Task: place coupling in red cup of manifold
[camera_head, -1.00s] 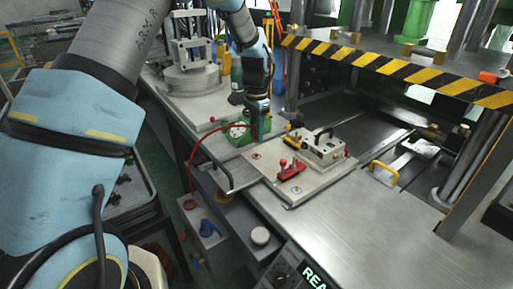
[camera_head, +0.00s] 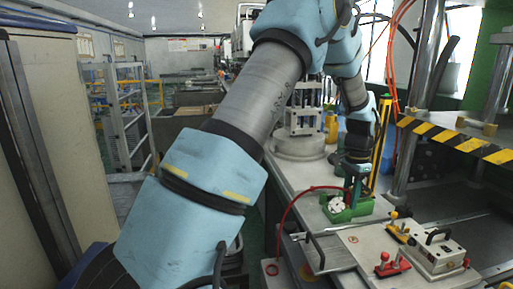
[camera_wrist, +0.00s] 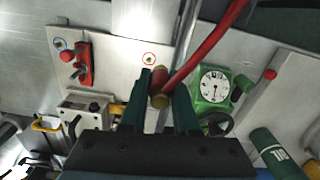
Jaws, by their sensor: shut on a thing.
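My gripper (camera_wrist: 158,98) is shut on the coupling (camera_wrist: 160,100), a brass end piece on a red hose (camera_wrist: 208,42). It also shows in the head view, where my gripper (camera_head: 354,188) is just above the green gauge unit (camera_head: 350,209). The hose (camera_head: 289,208) curves from there down to a grey box at lower left. That box bears a red round fitting (camera_head: 271,268), partly cut by the frame's lower edge. I cannot tell whether this is the manifold's red cup. The coupling is hidden in the head view.
A pale plate with red clamps (camera_head: 392,266) and a handled block (camera_head: 437,254) lies right of the box. A red-ringed port (camera_wrist: 149,59) shows on the plate. A striped press bar (camera_head: 460,139) overhangs at right. A tall yellow post stands behind my gripper.

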